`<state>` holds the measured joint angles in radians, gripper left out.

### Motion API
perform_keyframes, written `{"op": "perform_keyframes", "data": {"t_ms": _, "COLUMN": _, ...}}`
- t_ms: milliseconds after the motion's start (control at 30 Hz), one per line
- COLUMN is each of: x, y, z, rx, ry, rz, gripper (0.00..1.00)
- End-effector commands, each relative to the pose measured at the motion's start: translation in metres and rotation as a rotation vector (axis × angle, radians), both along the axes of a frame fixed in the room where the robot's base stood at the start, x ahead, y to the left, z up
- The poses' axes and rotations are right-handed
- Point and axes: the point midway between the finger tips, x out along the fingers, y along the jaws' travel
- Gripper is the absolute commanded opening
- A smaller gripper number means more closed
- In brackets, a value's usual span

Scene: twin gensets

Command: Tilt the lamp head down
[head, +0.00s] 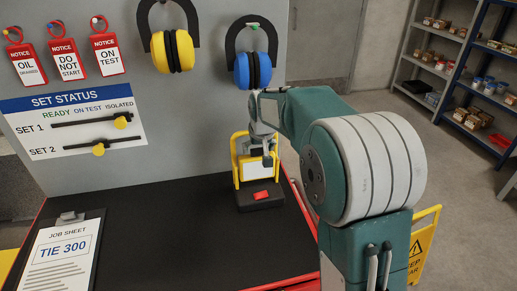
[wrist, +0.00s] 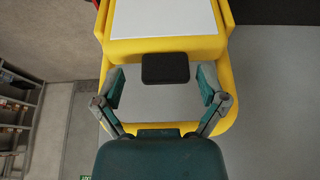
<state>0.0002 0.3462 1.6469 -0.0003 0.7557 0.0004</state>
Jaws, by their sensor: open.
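The lamp has a yellow-framed head (head: 237,172) with a pale front panel, standing on a black base (head: 246,205) with a red switch (head: 261,195) at the back right of the dark bench top. In the wrist view the yellow lamp head (wrist: 231,70) fills the upper middle, with a black block (wrist: 165,68) at its edge. My gripper (head: 267,156) is at the upper part of the lamp head and partly hides it. In the wrist view my gripper (wrist: 160,88) is open, its fingers on either side of the black block, with gaps on both sides.
A grey board behind the bench holds yellow ear defenders (head: 172,52), blue ear defenders (head: 253,70), red notice tags (head: 67,60) and a set status panel (head: 75,115). A job sheet clipboard (head: 60,255) lies at the front left. The bench middle is clear. Shelves stand far right.

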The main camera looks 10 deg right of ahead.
Motion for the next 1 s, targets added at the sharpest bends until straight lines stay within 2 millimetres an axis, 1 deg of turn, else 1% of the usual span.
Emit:
{"op": "perform_keyframes", "data": {"t_ms": 167, "x": 0.000, "y": 0.000, "z": 0.000, "rx": 0.000, "ry": 0.000, "rz": 0.001, "gripper": 0.91}}
{"op": "perform_keyframes", "data": {"t_ms": 200, "x": 0.000, "y": 0.000, "z": 0.000, "rx": 0.000, "ry": 0.000, "rz": 0.001, "gripper": 0.82}}
{"op": "perform_keyframes", "data": {"t_ms": 267, "x": 0.000, "y": 0.000, "z": 0.000, "rx": 0.000, "ry": 0.000, "rz": 0.001, "gripper": 0.56}}
{"op": "perform_keyframes", "data": {"t_ms": 300, "x": 0.000, "y": 0.000, "z": 0.000, "rx": 0.000, "ry": 0.000, "rz": 0.000, "gripper": 0.38}}
{"op": "perform_keyframes", "data": {"t_ms": 367, "x": 0.000, "y": 0.000, "z": 0.000, "rx": 0.001, "ry": 0.000, "rz": 0.000, "gripper": 0.11}}
{"op": "perform_keyframes", "data": {"t_ms": 400, "x": 0.000, "y": 0.000, "z": 0.000, "rx": 0.001, "ry": 0.000, "rz": 0.000, "gripper": 0.00}}
{"op": "perform_keyframes", "data": {"t_ms": 733, "x": -0.002, "y": 0.000, "z": -0.001, "rx": 0.000, "ry": -0.018, "rz": 0.001, "gripper": 0.00}}
{"op": "perform_keyframes", "data": {"t_ms": 1000, "x": -0.012, "y": 0.000, "z": -0.004, "rx": 0.000, "ry": -0.140, "rz": 0.000, "gripper": 0.00}}
